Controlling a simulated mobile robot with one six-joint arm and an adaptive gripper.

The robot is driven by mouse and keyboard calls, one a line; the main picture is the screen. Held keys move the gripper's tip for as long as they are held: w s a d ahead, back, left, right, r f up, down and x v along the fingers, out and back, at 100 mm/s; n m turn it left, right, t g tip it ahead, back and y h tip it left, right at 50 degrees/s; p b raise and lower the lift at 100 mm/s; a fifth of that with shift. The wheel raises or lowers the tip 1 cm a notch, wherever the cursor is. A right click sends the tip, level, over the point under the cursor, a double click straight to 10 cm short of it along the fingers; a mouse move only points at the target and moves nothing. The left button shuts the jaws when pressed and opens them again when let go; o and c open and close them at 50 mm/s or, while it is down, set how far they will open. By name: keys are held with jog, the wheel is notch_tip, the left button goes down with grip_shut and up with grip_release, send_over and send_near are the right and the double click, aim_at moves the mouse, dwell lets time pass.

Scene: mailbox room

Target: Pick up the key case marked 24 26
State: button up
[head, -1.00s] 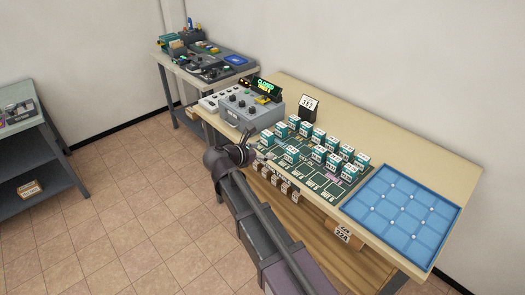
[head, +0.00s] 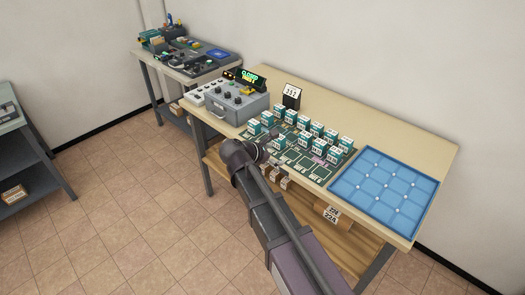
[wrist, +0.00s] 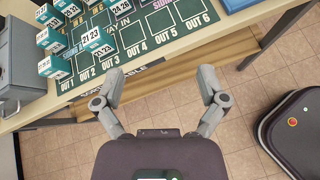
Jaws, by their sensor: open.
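Several teal key cases with white number labels stand on the green marked board (head: 300,172) on the long table; one front case (head: 278,143) stands beside my gripper (head: 262,152) in the head view. In the wrist view, a case near the board's front edge (wrist: 91,61) seems to read 21 23. In the wrist view my gripper (wrist: 161,76) is open and empty, over the floor just in front of the table edge, with the cases up and to the left.
A grey control box (head: 238,102) with a lit green display stands left of the board. A blue gridded tray (head: 385,195) lies at the table's right.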

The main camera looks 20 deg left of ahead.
jog(key=s+d+f+m+g+y, duration=0.1)
jog(key=s+d+f+m+g, duration=0.15)
jog(key=d+m, duration=0.75)
jog(key=s+d+f+m+g+y, duration=0.25)
jog(key=d+m+g, duration=0.2)
jog(key=d, duration=0.85)
jog(key=s+d+f+m+g+y, duration=0.1)
jog(key=s+d+f+m+g, duration=0.2)
jog(key=d+m, duration=0.75)
jog(key=s+d+f+m+y+b, duration=0.1)
jog(key=d+f+b, duration=0.3)
jog(key=f+b, duration=0.6)
jog(key=shift+s+d+f+m, duration=0.15)
jog(key=shift+d+f+m, duration=0.15)
jog(key=shift+d+f, duration=0.1)
jog(key=shift+y, duration=0.25)
